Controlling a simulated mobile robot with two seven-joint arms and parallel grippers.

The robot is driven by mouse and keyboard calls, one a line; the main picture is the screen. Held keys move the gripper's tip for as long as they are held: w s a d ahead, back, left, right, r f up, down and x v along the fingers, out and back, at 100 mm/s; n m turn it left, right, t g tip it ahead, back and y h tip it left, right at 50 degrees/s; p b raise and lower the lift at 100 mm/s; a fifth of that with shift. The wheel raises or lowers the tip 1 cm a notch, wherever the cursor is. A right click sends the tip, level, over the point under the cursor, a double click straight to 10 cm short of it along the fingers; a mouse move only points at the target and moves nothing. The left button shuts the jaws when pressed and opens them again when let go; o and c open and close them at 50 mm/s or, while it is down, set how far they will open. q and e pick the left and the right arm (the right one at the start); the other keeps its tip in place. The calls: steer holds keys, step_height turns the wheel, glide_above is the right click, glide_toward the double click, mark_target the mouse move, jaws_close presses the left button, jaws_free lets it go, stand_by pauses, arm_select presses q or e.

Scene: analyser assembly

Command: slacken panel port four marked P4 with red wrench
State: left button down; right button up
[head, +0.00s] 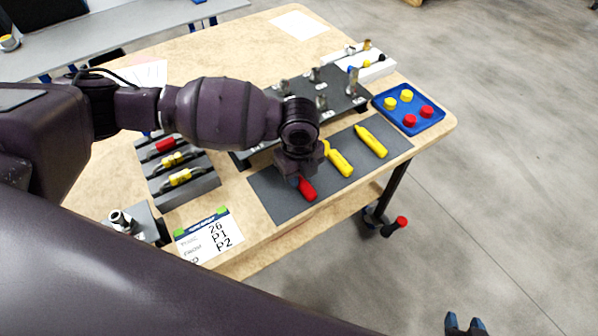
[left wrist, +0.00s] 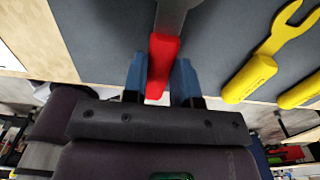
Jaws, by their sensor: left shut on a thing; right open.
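The red wrench (head: 307,189) lies on the dark grey mat (head: 275,196), its red handle showing below my left gripper (head: 297,180). In the left wrist view, the blue fingers of my left gripper (left wrist: 160,85) are shut on either side of the red handle (left wrist: 161,62), and the grey shaft runs up out of view. The dark panel with metal ports (head: 340,108) stands behind the mat, partly hidden by my left arm. I cannot read which port is P4. My right gripper (head: 465,325) is at the bottom right edge, open and empty, away from the table.
Two yellow wrenches (head: 340,163) (head: 371,142) lie right of the red one. A blue tray (head: 433,118) holds yellow and red caps. A grey rack (head: 190,190) with red and yellow parts stands left. A card (head: 208,238) lies at the front edge.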

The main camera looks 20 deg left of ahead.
arm_select(q)
steer(key=r+p, duration=0.3)
steer(key=r, duration=0.1)
steer(key=shift+s+d+r, duration=0.1)
steer(key=shift+s+d, duration=0.15)
steer(key=shift+d, duration=0.1)
steer(key=shift+s+d+r+p, duration=0.1)
steer(key=shift+d+r+p, duration=0.05)
steer(key=shift+r+p, duration=0.35)
steer(key=shift+s+d+r+p, duration=0.1)
steer(key=shift+r+p, duration=0.4)
steer(key=shift+f, duration=0.1)
arm_select(e)
step_height(320, 180, up, 7)
steer(key=w+t, duration=0.1)
steer(key=shift+w, duration=0.2)
steer(key=shift+w+r, duration=0.1)
